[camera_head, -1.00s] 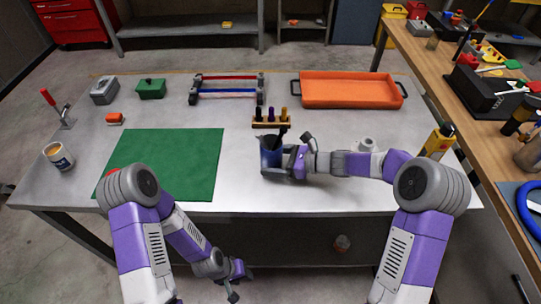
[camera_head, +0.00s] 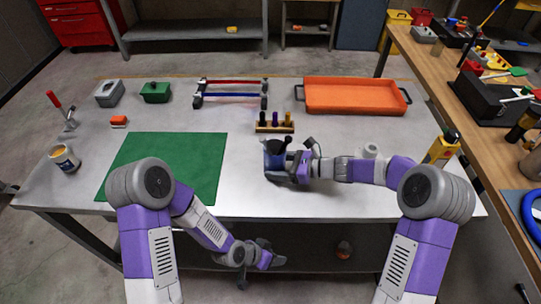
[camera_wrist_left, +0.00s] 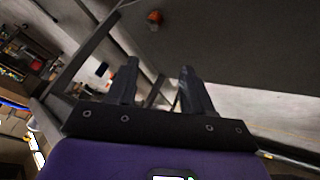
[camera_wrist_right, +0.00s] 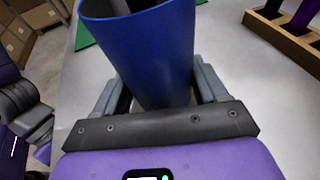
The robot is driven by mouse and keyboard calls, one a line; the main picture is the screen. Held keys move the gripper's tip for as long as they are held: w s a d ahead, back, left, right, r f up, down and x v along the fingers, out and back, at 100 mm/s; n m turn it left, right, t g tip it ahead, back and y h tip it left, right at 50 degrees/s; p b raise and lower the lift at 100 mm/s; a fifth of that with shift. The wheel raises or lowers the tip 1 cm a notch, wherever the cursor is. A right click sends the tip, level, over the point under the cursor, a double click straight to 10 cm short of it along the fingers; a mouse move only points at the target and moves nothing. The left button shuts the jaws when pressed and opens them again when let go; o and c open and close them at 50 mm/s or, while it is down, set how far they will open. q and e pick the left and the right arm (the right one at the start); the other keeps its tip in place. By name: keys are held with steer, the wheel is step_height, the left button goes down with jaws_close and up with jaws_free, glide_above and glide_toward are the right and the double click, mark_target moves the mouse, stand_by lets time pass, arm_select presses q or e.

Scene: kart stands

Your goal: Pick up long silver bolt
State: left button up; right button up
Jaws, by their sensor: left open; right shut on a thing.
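I cannot make out a long silver bolt in any view. My right gripper (camera_head: 290,172) is shut on a blue cup (camera_head: 273,158), which stands at or just above the table near its front edge. The right wrist view shows the cup (camera_wrist_right: 160,55) between both fingers, its inside mostly hidden. Dark shapes show at the cup's rim in the head view, too small to identify. My left gripper (camera_head: 275,258) is open and empty, low in front of the table's front edge. Its two spread fingers show in the left wrist view (camera_wrist_left: 158,85).
A green mat (camera_head: 165,165) lies left of the cup. A wooden holder with several dark pegs (camera_head: 274,126) stands behind it. An orange tray (camera_head: 355,97), a rack with red and blue bars (camera_head: 230,94) and a yellow bottle (camera_head: 442,148) are also on the table (camera_head: 330,205).

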mark_target(265, 138)
arm_select(q)
steer(key=s+d+r+m+h, duration=0.2)
steer(key=d+r+m+h, duration=0.4)
steer(key=d+r+m, duration=1)
steer(key=w+a+r+n+t, duration=0.2)
steer(key=w+a+r+n, duration=0.1)
steer(key=w+a+r+n+t, duration=0.2)
steer(key=w+a+r+n, duration=0.1)
steer(key=a, duration=0.1)
steer(key=w+a+r+n+t, duration=0.2)
steer(key=w+a+r+n, duration=0.1)
steer(key=w+a+n, duration=0.1)
steer(key=shift+w+a+t, duration=0.1)
steer(key=shift+a+t, duration=0.15)
steer(key=shift+t, duration=0.05)
steer(key=w+a+r+n+t+y, duration=0.2)
steer(key=a+r+n+t, duration=0.1)
steer(key=a+n, duration=0.25)
steer(key=w+a+r+n+t+y, duration=0.1)
steer(key=w+a+r+n+t, duration=0.2)
steer(key=a, duration=0.4)
steer(key=shift+n+y, duration=0.3)
steer(key=shift+n, duration=0.25)
steer(key=x, duration=1.1)
steer(key=shift+s+d+r, duration=0.1)
steer(key=shift+d+r, duration=0.1)
steer(key=shift+r, duration=0.1)
steer(key=shift+c, duration=0.5)
